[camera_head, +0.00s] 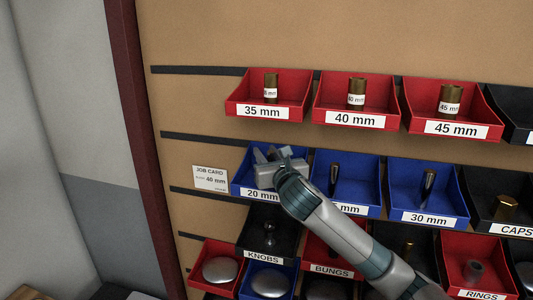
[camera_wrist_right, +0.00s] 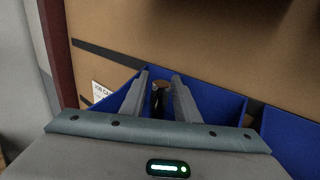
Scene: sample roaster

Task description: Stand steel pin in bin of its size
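My right gripper (camera_head: 273,153) is at the blue bin labelled 20 mm (camera_head: 238,180), with its two fingers apart. In the right wrist view, a dark, shiny pin (camera_wrist_right: 158,100) with a brownish top shows upright between the fingers (camera_wrist_right: 160,82). I cannot tell whether either finger touches it. Another dark pin (camera_head: 334,180) stands in the blue bin to the right, whose label is partly covered by my arm. A steel pin (camera_head: 428,187) stands slightly tilted in the 30 mm blue bin (camera_head: 458,207). My left gripper is out of view.
Red bins above hold brass sleeves: 35 mm (camera_head: 240,105), 40 mm (camera_head: 325,108) and 45 mm (camera_head: 412,113). Bins of knobs (camera_head: 264,254), bungs, rings and caps lie below and right.

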